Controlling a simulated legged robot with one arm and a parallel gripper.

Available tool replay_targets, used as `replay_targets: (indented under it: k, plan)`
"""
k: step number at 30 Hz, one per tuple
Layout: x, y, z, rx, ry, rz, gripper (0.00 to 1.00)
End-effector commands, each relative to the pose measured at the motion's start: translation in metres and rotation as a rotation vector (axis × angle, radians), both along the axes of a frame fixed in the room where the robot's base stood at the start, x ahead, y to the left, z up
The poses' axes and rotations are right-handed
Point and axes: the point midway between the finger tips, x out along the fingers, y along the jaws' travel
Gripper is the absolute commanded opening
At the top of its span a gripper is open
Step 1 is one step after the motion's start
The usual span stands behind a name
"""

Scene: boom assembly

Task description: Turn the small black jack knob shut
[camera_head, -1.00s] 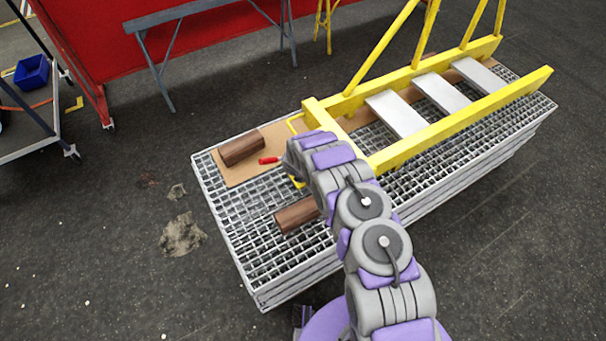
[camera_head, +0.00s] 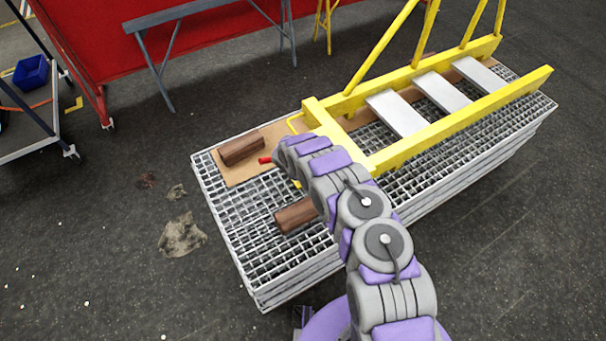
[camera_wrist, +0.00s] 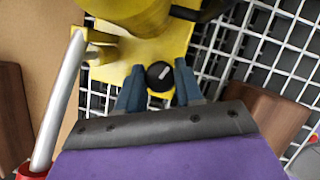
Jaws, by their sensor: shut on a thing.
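The small black jack knob (camera_wrist: 159,76) is round with a pale mark on its face. It shows in the wrist view against the yellow jack body (camera_wrist: 112,68). My gripper (camera_wrist: 159,82) has one blue-grey finger on each side of the knob and is shut on it. In the head view my arm hides the knob and the fingers, and only a small piece of red handle (camera_head: 265,160) shows beside the wrist. In the wrist view a silver lever (camera_wrist: 60,100) with a red end runs down the left side.
A yellow ladder-like boom frame (camera_head: 460,120) lies on the grating platform (camera_head: 250,245). Brown blocks lie near the arm, one on the cardboard (camera_head: 242,148) and one on the grating (camera_head: 296,215). A cart (camera_head: 40,145) stands at the left.

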Motion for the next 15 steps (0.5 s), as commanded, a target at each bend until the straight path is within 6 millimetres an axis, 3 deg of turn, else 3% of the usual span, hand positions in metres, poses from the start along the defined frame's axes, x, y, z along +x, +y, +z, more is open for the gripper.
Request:
replay_targets:
  k: [15]
  plan:
    - [0.0016, 0.0054, -0.0044, 0.006, 0.000, -0.487, 0.05]
